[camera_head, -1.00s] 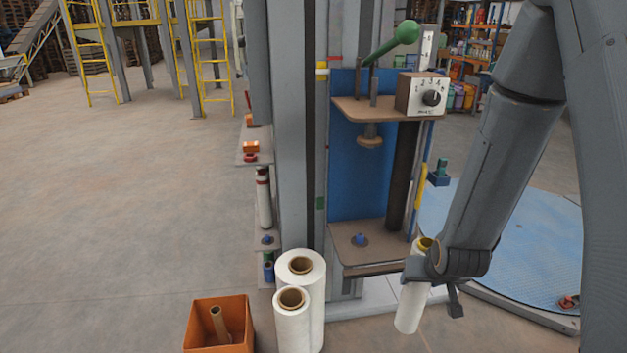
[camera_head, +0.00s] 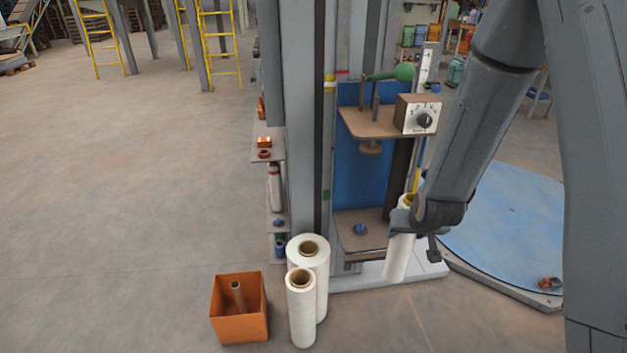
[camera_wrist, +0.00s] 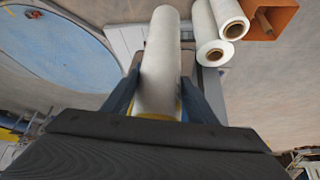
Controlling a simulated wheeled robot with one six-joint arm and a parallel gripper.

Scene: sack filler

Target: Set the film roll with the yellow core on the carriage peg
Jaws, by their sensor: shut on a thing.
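The white film roll with the yellow core (camera_head: 398,257) is in my gripper (camera_head: 403,222), which is shut on it near its upper end. The roll hangs nearly upright, slightly tilted, at the front right of the carriage. The wrist view shows the roll (camera_wrist: 161,65) between both fingers, with a bit of yellow at its near end. The carriage's lower plate (camera_head: 372,240) carries a small blue peg (camera_head: 360,229), which is bare. The roll is apart from the peg, to its right. An upper plate (camera_head: 372,125) with a round knob below it is above the peg.
Two white rolls with brown cores (camera_head: 301,318) stand on the floor left of the carriage. An orange bin (camera_head: 240,325) holds a brown tube. A green-handled lever (camera_head: 403,72) and dial box (camera_head: 417,114) sit above. A blue turntable (camera_head: 510,225) lies at right.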

